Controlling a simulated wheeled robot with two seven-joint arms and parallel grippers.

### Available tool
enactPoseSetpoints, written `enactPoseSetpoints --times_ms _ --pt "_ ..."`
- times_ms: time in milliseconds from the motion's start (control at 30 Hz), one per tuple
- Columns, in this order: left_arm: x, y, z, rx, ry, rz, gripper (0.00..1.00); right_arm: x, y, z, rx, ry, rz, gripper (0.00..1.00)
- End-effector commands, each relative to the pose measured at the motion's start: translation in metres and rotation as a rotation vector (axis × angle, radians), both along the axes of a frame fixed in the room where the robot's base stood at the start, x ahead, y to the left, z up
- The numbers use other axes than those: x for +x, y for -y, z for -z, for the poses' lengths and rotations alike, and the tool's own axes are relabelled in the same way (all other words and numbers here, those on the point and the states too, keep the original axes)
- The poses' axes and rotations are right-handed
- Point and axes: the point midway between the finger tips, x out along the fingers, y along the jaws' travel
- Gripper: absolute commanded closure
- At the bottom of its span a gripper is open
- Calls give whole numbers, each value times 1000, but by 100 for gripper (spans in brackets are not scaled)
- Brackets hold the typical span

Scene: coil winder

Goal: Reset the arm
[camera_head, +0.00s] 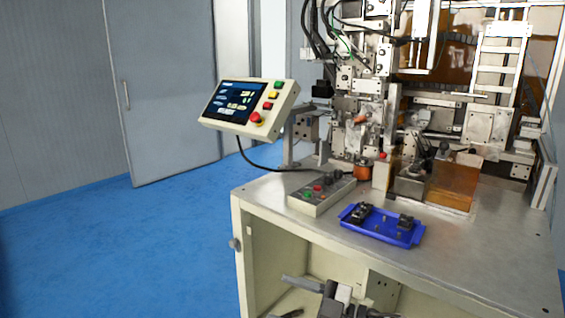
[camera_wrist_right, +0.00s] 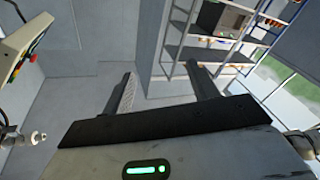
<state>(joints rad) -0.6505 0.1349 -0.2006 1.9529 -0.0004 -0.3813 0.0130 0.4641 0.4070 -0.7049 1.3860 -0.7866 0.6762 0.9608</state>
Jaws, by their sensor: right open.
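My right gripper (camera_wrist_right: 162,78) shows in the right wrist view. Its two dark fingers stand wide apart with nothing between them. They point toward a grey wall and a shelf unit, and touch nothing that I can see. In the head view, grey and dark parts of my own arm show at the bottom edge, in front of the open cabinet under the bench. My left gripper is not identifiable in either view.
A metal bench (camera_head: 470,262) carries a blue tray (camera_head: 381,237) with small dark parts, a button box (camera_head: 321,193) and the winding machine (camera_head: 362,110). A control panel (camera_head: 246,107) juts out left. Blue floor (camera_head: 130,250) is clear at left. A shelf unit (camera_wrist_right: 215,52) shows in the wrist view.

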Motion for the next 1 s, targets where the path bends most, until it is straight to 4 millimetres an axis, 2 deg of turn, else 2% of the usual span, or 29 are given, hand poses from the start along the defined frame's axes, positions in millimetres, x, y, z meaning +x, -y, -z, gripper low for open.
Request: enactPoseSetpoints --times_ms 33,133,267,400,500,600,700,800,1000 --pt "0 0 0 0 -1 1 64 -11 0 11 81 -41 104 41" --pt "-1 1 0 0 -1 1 64 -25 18 35 168 -131 339 41" --pt "-1 1 0 -1 -1 2 64 -56 58 86 170 -323 641 41" --pt "-1 1 0 -1 -2 2 64 -115 102 148 59 -578 884 41" --pt "-1 1 0 -1 -2 2 64 -158 122 179 -31 -725 970 41" --pt "-1 1 0 -1 -2 2 64 -191 134 197 -100 -825 1008 41" --pt "-1 1 0 0 -2 1 64 -208 139 205 -137 -879 1022 41" --pt "-1 0 0 0 -2 1 64 -214 142 208 -153 -897 1026 41" --pt "-1 0 0 0 -1 0 64 -214 141 208 -154 -896 1025 41"
